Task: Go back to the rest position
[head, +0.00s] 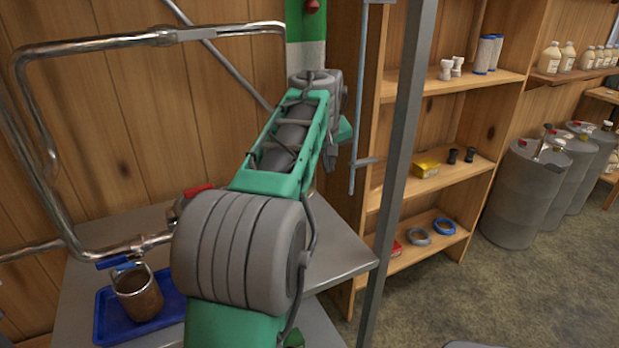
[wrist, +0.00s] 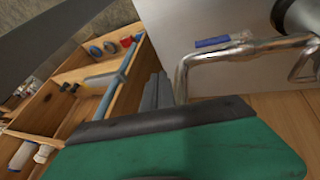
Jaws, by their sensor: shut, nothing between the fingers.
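My gripper (wrist: 165,122) fills the bottom of the wrist view as a green body with a dark edge. It is shut and empty, and it touches nothing that I can see. Its separate fingertips are hard to make out, and in the head view the arm hides them.
A mug of brown liquid (head: 140,297) stands on a blue tray (head: 112,330) on the grey table (head: 335,250), below a blue-handled tap. Steel pipes (head: 90,46) run along the wall. A grey upright (head: 398,160) and wooden shelves (head: 440,180) stand right of the arm. Drums (head: 522,195) stand farther right.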

